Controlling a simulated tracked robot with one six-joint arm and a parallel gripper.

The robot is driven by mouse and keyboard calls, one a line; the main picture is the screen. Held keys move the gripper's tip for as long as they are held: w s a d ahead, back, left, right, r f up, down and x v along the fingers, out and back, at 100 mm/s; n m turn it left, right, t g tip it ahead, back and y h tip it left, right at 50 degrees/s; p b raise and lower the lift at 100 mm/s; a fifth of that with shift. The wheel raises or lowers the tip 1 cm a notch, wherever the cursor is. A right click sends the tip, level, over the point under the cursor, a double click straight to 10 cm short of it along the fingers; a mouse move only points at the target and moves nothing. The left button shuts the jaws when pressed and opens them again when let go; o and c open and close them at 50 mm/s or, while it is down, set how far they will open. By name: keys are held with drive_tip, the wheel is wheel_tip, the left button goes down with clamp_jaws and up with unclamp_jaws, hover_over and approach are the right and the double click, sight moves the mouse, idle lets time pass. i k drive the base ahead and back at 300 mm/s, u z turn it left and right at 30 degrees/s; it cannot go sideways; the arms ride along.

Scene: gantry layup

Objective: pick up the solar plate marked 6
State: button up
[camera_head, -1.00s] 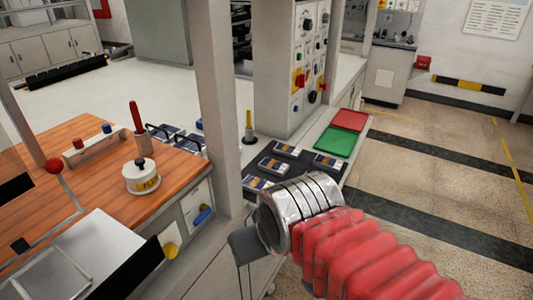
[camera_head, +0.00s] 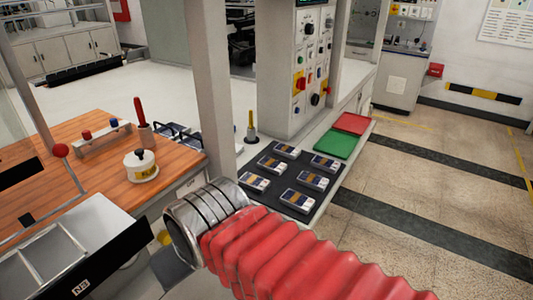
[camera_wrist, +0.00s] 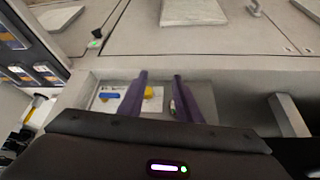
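Several small solar plates with dark blue faces and pale edges lie in two rows on a black mat (camera_head: 274,181) in the head view. One is at the front right (camera_head: 298,200) and another at the front left (camera_head: 253,182). Their numbers are too small to read, so I cannot tell which is 6. Some plates (camera_wrist: 45,72) also show at the left edge of the wrist view. My gripper (camera_wrist: 160,88) shows two purple fingers apart with nothing between them, away from the plates. In the head view my red-sleeved arm hides it.
A green pad (camera_head: 334,144) and a red pad (camera_head: 352,123) lie behind the mat. A grey post (camera_head: 208,90) stands left of the plates. A control cabinet (camera_head: 291,70) stands behind them. A wooden bench (camera_head: 85,165) holds a white pot (camera_head: 141,166).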

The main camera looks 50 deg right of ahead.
sight(285, 150)
drive_tip(key=u, duration=1.95)
drive_tip(key=k, duration=1.65)
drive_tip(key=z, duration=1.55)
